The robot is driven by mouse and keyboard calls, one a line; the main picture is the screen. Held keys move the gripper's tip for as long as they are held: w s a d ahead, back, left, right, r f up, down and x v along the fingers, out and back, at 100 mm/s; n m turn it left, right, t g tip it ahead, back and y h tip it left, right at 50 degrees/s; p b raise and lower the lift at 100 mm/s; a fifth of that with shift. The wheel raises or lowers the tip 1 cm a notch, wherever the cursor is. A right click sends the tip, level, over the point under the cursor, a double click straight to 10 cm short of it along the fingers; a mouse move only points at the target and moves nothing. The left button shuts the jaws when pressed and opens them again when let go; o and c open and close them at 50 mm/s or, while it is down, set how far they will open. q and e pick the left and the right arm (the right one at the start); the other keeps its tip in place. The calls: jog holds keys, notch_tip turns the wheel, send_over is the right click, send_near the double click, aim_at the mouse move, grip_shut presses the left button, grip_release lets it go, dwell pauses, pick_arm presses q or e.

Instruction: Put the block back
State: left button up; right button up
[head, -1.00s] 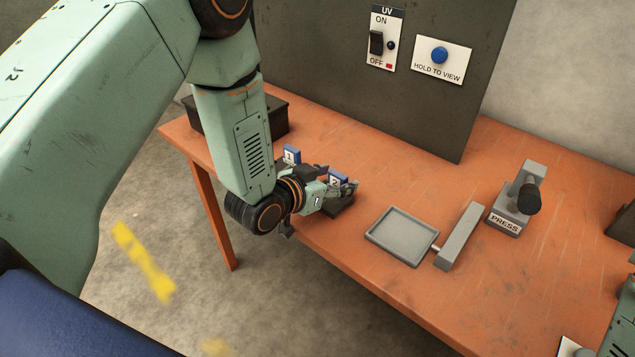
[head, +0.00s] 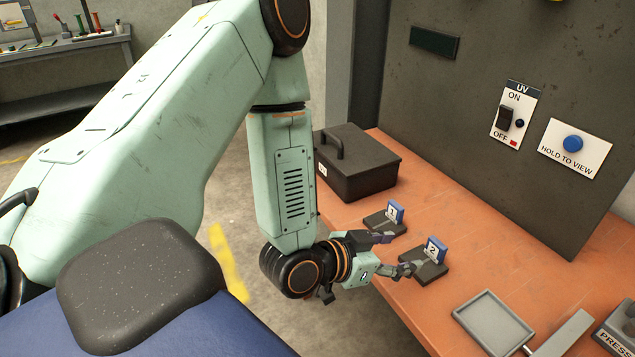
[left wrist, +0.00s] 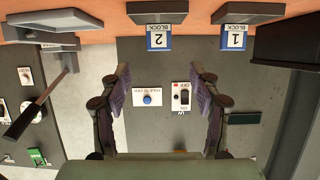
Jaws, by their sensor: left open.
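Two small blue upright pieces with white faces stand on dark pads at the table's near left edge. One reads 1 (head: 394,213) and the other reads 2 (head: 434,249). In the left wrist view they appear upside down as BLOCK 1 (left wrist: 234,38) and BLOCK 2 (left wrist: 158,37). My left gripper (head: 398,254) is open beside them, its fingers overlapping the pads in the head view. In the left wrist view nothing sits between the fingers of this gripper (left wrist: 161,85). I cannot make out a separate loose block. My right gripper is out of view.
A dark lidded box (head: 357,165) stands at the table's back left. A grey tray (head: 492,322) lies at lower right, near the PRESS device (head: 620,330). A dark panel (head: 465,130) carries the UV switch (head: 513,115) and a blue HOLD TO VIEW button (head: 573,143).

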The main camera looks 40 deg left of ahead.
pick_arm(q)
jog(key=s+f+n+g+y, duration=0.2)
jog(key=s+f+g, duration=0.5)
jog(key=s+f, duration=0.65)
jog(key=s+a+f+n+g+y, duration=0.1)
jog(key=s+f+g, duration=0.1)
jog(key=s, duration=0.5)
jog(key=s+a+f+n+g+y, duration=0.1)
jog(key=s+f+g, duration=0.2)
jog(key=s, duration=0.4)
jog(key=shift+s+a+g+y, duration=0.2)
jog(key=shift+a+g+y, duration=0.1)
jog(key=shift+a, duration=0.05)
jog(key=shift+f, duration=0.1)
